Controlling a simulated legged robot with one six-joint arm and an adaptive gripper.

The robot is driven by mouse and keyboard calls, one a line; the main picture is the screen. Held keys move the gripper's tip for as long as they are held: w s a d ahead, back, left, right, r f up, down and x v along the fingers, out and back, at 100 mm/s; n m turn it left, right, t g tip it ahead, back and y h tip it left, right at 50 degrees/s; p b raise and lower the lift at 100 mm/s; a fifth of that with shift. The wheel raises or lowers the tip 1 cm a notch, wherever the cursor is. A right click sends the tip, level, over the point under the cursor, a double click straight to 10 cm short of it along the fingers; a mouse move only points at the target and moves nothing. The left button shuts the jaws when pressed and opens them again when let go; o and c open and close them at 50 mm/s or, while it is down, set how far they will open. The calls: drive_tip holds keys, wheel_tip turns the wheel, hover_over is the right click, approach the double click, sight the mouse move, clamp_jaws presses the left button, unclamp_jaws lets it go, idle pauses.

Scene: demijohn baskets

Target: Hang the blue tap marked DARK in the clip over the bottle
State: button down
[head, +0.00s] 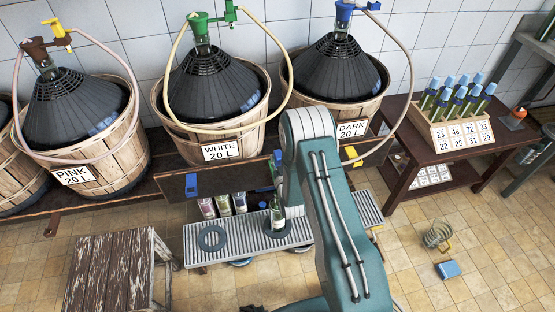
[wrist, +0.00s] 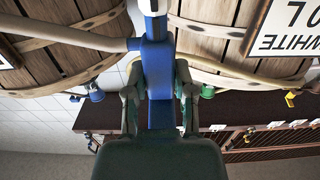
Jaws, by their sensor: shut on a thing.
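My gripper (wrist: 158,98) is shut on the blue tap (wrist: 157,68), which stands between its two fingers in the wrist view. A pale piece (wrist: 153,5) shows at the tap's upper end there. In the head view my arm hides most of the gripper; a bit of blue (head: 279,157) shows beside it. A clear bottle (head: 277,214) stands on the ribbed metal tray (head: 258,240), just below the gripper. A blue clip (head: 191,184) and a yellow clip (head: 350,153) are on the dark shelf; the clip over the bottle cannot be made out.
Basketed demijohns marked PINK (head: 75,175), WHITE (head: 221,151) and DARK (head: 352,129) stand behind, with looping hoses. A worn stool (head: 110,268) is at left.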

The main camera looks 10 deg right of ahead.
drive_tip(key=shift+f, duration=3.45)
drive_tip(key=shift+c, duration=1.9)
unclamp_jaws()
drive_tip(key=shift+s, duration=0.1)
drive_tip(key=s, duration=1.1)
drive_tip(key=shift+s, duration=0.4)
drive_tip(key=shift+w+r, duration=0.1)
